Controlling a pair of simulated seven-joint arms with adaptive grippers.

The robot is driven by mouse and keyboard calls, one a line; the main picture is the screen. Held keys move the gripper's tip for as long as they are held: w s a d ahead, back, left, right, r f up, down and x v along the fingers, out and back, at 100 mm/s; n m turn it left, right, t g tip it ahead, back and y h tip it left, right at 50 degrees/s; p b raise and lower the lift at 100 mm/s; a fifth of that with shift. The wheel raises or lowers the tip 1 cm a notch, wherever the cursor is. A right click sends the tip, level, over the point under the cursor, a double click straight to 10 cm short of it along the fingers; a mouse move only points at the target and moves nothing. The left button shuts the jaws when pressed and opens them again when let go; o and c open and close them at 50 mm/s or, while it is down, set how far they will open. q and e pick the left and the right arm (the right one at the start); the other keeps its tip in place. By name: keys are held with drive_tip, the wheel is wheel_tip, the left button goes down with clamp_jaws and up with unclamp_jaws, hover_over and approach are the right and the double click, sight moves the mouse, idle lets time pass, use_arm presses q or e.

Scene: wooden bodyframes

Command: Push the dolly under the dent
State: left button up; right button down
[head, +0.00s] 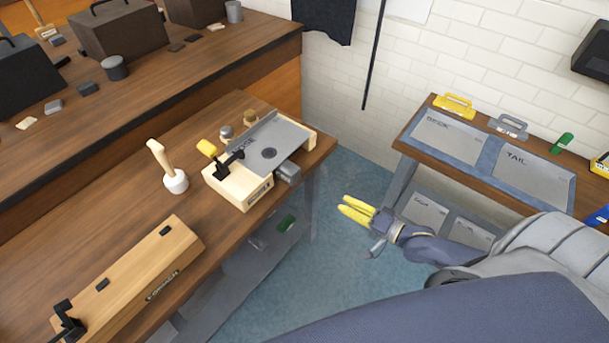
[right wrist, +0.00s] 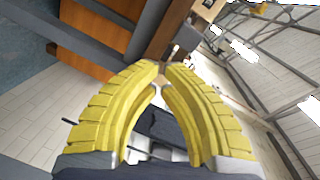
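A wooden fixture (head: 236,189) stands at the right end of the workbench, with a grey metal sheet (head: 284,142) over it. A dark round spot, which looks like the dent (head: 269,153), marks the sheet. A grey block (head: 288,173), probably the dolly, sticks out from the fixture's front right side, partly below the sheet. My right gripper (head: 343,205) is in the air right of the bench, apart from the block. Its yellow fingers (right wrist: 162,68) look shut, tips close together with nothing visible between them. My left gripper is not in view.
A white-headed mallet (head: 175,181) stands left of the fixture. A long wooden block (head: 128,271) with a black clamp lies at the bench front. A side table (head: 405,139) with grey panels stands right. Blue floor is open between them.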

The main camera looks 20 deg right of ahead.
wheel_tip(320, 180, up, 4)
drive_tip(key=a+m+t, duration=0.1)
drive_tip(key=a+m, duration=0.1)
drive_tip(key=m, duration=0.1)
drive_tip(key=m+y, duration=0.1)
drive_tip(key=m, duration=0.1)
approach(300, 172)
drive_tip(key=x, duration=0.8)
drive_tip(key=shift+a+f, duration=0.1)
drive_tip(key=shift+w, duration=0.1)
